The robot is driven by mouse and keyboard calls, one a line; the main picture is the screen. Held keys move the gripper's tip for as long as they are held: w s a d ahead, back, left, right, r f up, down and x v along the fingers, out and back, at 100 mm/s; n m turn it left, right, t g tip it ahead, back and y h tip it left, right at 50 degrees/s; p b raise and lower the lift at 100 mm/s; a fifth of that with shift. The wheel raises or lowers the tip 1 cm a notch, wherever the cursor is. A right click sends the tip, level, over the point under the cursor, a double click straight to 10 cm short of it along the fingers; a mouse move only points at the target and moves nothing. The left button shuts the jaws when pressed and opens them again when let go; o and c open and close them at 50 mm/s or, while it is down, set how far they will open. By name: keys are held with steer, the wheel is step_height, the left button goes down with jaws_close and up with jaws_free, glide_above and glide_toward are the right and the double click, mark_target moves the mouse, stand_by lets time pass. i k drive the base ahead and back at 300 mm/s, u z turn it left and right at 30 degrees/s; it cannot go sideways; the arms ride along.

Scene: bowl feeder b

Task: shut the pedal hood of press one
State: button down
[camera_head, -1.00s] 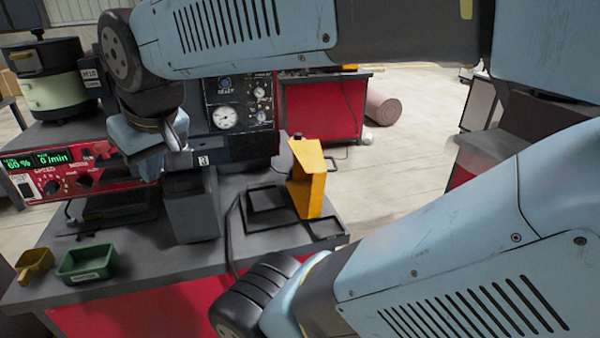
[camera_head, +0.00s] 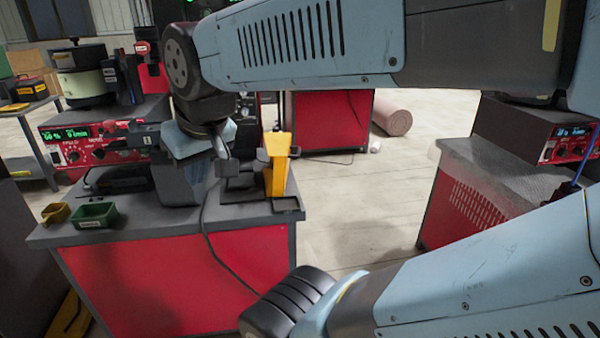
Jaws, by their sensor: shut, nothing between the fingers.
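The yellow hood (camera_head: 278,162) stands upright on the red bench with the dark top (camera_head: 150,232). My gripper (camera_head: 222,150) is shut and empty, left of the hood. My arm's wrist covers part of the press, and I cannot tell the exact depth gap.
A green tray (camera_head: 94,215) and a small yellow tray (camera_head: 55,213) sit at the bench's front left. A red control unit (camera_head: 105,142) stands behind them. Another bench (camera_head: 470,195) is at the right. A cable hangs over the front edge. Floor is open right of the bench.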

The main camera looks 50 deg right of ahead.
mark_target(279, 146)
steer(key=u, duration=0.05)
steer(key=k, duration=1.8)
steer(key=z, duration=0.85)
steer(key=k, duration=0.6)
steer(key=z, duration=0.4)
steer(key=i, duration=1.45)
steer(key=u, duration=0.6)
